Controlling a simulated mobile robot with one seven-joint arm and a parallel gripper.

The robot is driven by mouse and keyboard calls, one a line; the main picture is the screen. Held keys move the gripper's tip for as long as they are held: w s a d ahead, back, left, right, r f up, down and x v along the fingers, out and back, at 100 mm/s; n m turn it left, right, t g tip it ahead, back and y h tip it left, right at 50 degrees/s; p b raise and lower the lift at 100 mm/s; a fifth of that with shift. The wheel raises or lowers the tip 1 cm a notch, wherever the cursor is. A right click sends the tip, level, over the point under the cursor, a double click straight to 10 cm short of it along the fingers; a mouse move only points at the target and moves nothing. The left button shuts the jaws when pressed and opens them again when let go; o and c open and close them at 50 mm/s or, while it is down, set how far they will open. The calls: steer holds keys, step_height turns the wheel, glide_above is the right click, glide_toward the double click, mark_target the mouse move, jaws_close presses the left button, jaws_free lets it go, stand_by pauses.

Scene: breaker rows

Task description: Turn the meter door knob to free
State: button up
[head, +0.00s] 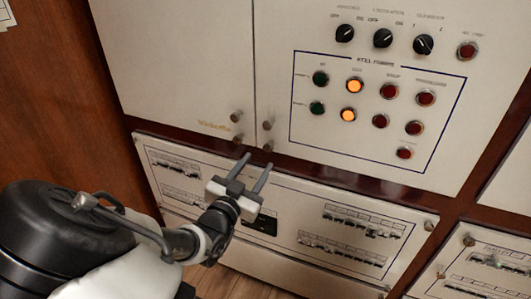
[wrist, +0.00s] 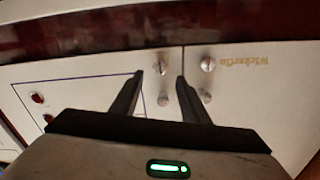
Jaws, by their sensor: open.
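Several small round metal knobs sit in a cluster by the seam between two cream cabinet doors. In the head view, an upper left knob (head: 236,116) and a lower left knob (head: 238,138) are on the left door, and an upper right knob (head: 267,125) and a lower right knob (head: 268,146) are on the right door. I cannot read which belongs to the meter door. My gripper (head: 257,160) is open and empty, just below the cluster in the head view. In the wrist view, its fingers (wrist: 160,76) straddle the view of the right door's knobs (wrist: 163,71); contact is not visible.
The right door carries black rotary switches (head: 383,38) and a framed panel of lamps, two lit orange (head: 355,85). A dark red rail (head: 330,175) runs below the doors. Below it is a breaker panel (head: 290,210) with several rows. A wooden side panel (head: 50,80) is at left.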

mark_target(267, 148)
steer(key=x, duration=0.7)
steer(key=shift+w+f, duration=0.1)
steer(key=shift+w, duration=0.05)
jaws_close()
